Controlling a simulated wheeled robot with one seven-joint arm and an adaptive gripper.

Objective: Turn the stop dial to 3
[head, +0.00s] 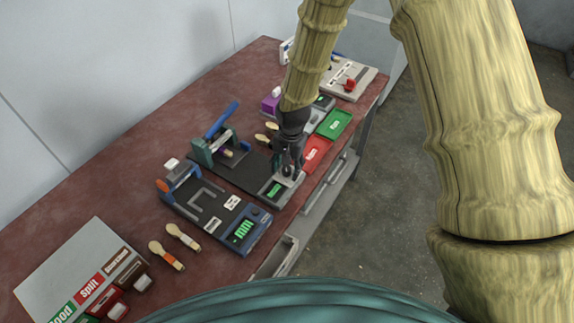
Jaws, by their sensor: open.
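My gripper (289,170) points down over the right end of the press's dark base. It is open, but its fingers look small and dark. The press has a teal frame and a raised blue lever (221,119). Its long black base (240,180) runs toward the table's front edge and ends in a grey panel with a green display (275,189). The stop dial does not show clearly. The fingers cover part of the panel, and I cannot tell whether they touch anything there.
A blue device (216,216) with a green display stands left of the press. Two wooden spoons (182,236) lie near it. Red (317,154) and green (334,124) trays lie right of my gripper. The reddish table (112,158) is clear along the wall.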

